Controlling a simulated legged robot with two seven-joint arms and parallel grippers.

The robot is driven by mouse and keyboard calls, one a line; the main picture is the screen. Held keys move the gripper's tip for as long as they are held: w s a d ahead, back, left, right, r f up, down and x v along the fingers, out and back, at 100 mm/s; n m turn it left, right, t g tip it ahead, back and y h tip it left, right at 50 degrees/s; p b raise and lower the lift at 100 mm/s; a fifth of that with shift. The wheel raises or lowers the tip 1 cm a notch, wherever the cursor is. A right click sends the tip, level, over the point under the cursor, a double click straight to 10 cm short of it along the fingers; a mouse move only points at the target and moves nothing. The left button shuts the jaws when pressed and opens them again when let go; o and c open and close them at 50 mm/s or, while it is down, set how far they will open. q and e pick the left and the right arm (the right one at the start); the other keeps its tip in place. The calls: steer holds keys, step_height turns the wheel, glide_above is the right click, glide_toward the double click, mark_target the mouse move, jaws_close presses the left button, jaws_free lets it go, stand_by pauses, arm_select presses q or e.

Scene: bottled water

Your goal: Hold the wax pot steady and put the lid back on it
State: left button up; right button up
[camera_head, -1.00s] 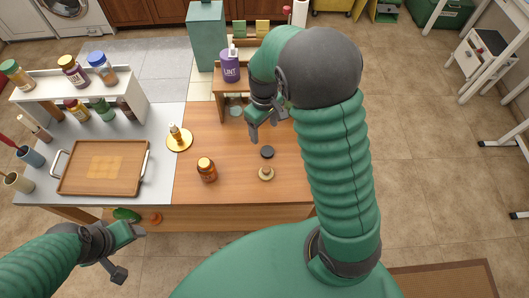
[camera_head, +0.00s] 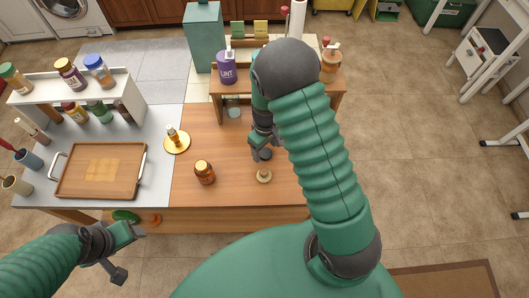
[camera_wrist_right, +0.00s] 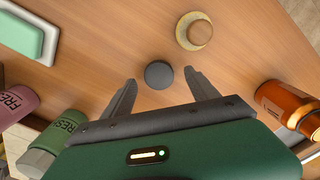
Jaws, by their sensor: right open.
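A small round black disc (camera_head: 265,154), likely the lid, lies flat on the wooden table. Just in front of it stands a small round tan-and-cream piece (camera_head: 264,176), which could be the wax pot. An amber jar (camera_head: 204,172) stands upright to their left. My right gripper (camera_head: 261,143) is open and empty over the black disc. In the right wrist view the disc (camera_wrist_right: 159,75) shows between the open fingertips (camera_wrist_right: 162,80), with no clear contact. The tan piece (camera_wrist_right: 194,30) and the amber jar (camera_wrist_right: 288,107) also show there. My left gripper (camera_head: 125,252) is open and empty off the table's front edge.
A gold dish (camera_head: 166,149) with a small bottle stands left of the amber jar. A wooden tray (camera_head: 70,184) and a bottle rack (camera_head: 138,117) are farther left. A raised shelf (camera_head: 217,104) with a purple container (camera_head: 226,68) stands behind. Wood between jar and disc is clear.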

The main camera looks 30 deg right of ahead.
steer(key=shift+d+f, duration=0.2)
steer(key=shift+f, duration=0.3)
steer(key=shift+d+f, duration=0.15)
steer(key=shift+f, duration=0.35)
steer(key=shift+a, duration=0.25)
steer(key=shift+a+r, duration=0.1)
steer(key=shift+a, duration=0.1)
steer(key=c, duration=0.3)
steer(key=shift+d, duration=0.25)
steer(key=c, duration=1.1)
steer(key=shift+w+a+r, duration=0.1)
steer(key=shift+r, duration=0.55)
steer(key=shift+a+r, duration=0.2)
steer(key=shift+r, duration=0.95)
steer(key=s+a, duration=0.1)
steer(key=a, duration=0.4)
steer(key=s+a+r+b, duration=0.1)
steer(key=s+a, duration=0.1)
steer(key=a, duration=0.3)
steer(key=s+a, duration=0.2)
steer(key=a, duration=0.3)
steer(key=shift+r, duration=0.2)
